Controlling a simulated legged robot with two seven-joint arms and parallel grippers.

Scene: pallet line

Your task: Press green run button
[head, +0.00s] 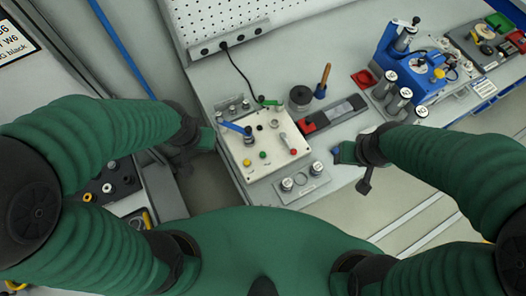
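The control box (275,168) is a cream panel on the grey workbench, in the middle of the head view. The green button (263,155) is on its front part, between a yellow button (246,162) and a red button (293,152). My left gripper (206,139) is just left of the box, apart from the green button. My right gripper (344,153) is to the right of the box, near the bench's front edge, also apart from the button. Both grippers are small and partly hidden by their wrists, so their finger opening does not show clearly.
A blue-handled lever (233,127) stands at the box's back left. Metal cylinders on a plate (304,187) lie in front of the box. A dark round pot (300,97) and a blue machine (408,68) stand behind and to the right. A pegboard (235,20) rises at the back.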

